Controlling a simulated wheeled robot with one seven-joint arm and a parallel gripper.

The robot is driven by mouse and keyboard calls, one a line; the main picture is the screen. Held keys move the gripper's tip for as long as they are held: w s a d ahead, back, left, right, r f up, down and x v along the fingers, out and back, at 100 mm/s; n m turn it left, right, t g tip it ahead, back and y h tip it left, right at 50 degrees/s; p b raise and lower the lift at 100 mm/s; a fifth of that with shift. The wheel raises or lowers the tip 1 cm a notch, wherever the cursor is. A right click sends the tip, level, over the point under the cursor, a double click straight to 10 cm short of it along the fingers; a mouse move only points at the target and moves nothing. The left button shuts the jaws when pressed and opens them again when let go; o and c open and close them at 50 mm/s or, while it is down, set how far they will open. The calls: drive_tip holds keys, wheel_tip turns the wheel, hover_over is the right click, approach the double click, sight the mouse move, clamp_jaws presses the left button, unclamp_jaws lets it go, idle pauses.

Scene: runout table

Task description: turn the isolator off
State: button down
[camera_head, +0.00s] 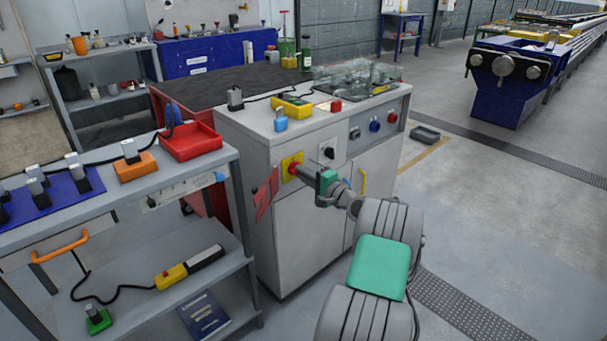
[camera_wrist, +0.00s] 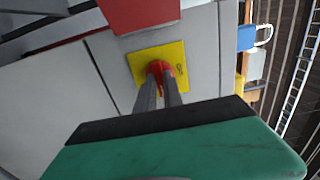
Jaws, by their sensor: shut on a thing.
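The isolator is a red handle on a yellow plate (camera_head: 288,163) on the front of the grey cabinet, near its left corner. In the wrist view the yellow plate (camera_wrist: 172,62) shows with the red handle (camera_wrist: 160,69) at its middle. My gripper (camera_head: 299,170) reaches to the plate from the right, and in the wrist view its two fingers (camera_wrist: 160,84) are shut on the red handle. The fingers hide part of the handle, so its exact angle is hard to tell.
A red tag (camera_head: 266,194) hangs left of the plate. A black switch (camera_head: 328,152) and a yellow door handle (camera_head: 363,181) are on the cabinet's front to the right. A blue padlock (camera_head: 280,122) stands on top. A shelf with a red tray (camera_head: 190,141) is at left.

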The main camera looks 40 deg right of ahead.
drive_tip(key=shift+f+n+b, duration=0.15)
drive_tip(key=shift+n+b, duration=0.25)
drive_tip(key=shift+b, duration=0.1)
drive_tip(key=n+b, duration=1.6)
drive_tip(key=b, duration=0.1)
drive_tip(key=shift+n, duration=0.4)
drive_tip(key=c, duration=1.5)
unclamp_jaws()
drive_tip(key=shift+s, duration=0.1)
